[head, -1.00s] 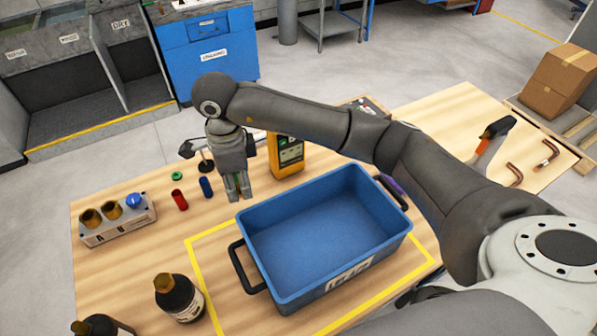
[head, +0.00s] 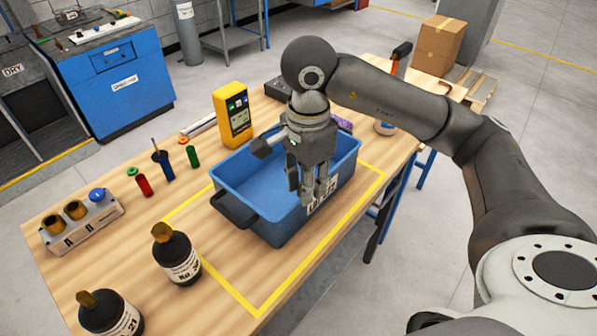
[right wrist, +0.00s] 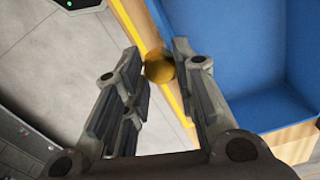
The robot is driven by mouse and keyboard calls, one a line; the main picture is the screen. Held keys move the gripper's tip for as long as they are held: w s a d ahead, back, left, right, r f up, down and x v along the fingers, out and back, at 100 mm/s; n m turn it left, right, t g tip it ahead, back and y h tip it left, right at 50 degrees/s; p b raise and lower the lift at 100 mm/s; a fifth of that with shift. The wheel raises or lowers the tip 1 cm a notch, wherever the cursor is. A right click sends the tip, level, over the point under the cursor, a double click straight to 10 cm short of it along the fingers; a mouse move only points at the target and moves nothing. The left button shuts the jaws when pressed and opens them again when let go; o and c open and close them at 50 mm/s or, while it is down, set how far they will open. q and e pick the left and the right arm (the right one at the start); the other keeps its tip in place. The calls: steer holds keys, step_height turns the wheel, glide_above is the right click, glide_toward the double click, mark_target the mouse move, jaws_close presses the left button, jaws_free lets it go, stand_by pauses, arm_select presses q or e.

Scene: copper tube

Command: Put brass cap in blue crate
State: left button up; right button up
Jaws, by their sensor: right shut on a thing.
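My right gripper (head: 316,198) is over the near right part of the blue crate (head: 228,181), its fingers pointing down in front of the labelled wall. In the right wrist view, a round brass cap (right wrist: 158,68) sits between the fingertips (right wrist: 156,62), and the gripper is shut on it. The cap cannot be made out in the head view. The right wrist view shows the blue crate's interior (right wrist: 265,50) to the right of the cap, with the cap outside the crate's opening in that picture. My left gripper is not in view.
The crate stands inside a yellow outline (head: 232,295) on the wooden table. Two dark bottles (head: 178,258) stand at the near left. A grey holder (head: 85,228) with brass pieces, small coloured tubes and a yellow meter (head: 232,115) stand around the crate.

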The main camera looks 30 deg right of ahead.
steer(key=shift+d+f, duration=0.1)
steer(key=shift+d, duration=0.05)
steer(key=w+d+f, duration=0.1)
steer(key=w+f, duration=0.2)
steer(key=w, duration=0.1)
steer(key=w+d+f+p, duration=0.1)
steer(key=w+f, duration=0.2)
steer(key=w, duration=0.1)
steer(key=w+d+f+p, duration=0.1)
steer(key=w+f, duration=0.1)
steer(key=w, duration=0.2)
steer(key=shift+w+d+f, duration=0.1)
steer(key=shift+w+f, duration=0.05)
steer(key=shift+f, duration=0.25)
steer(key=shift+w+d+f+p, duration=0.1)
steer(key=shift+w+f+p, duration=0.2)
steer(key=shift+w+f, duration=0.2)
step_height(320, 180, down, 2)
steer(key=shift+s+f+p, duration=0.15)
steer(key=shift+f+p, duration=0.05)
steer(key=shift+p, duration=0.4)
steer(key=shift+f, duration=0.35)
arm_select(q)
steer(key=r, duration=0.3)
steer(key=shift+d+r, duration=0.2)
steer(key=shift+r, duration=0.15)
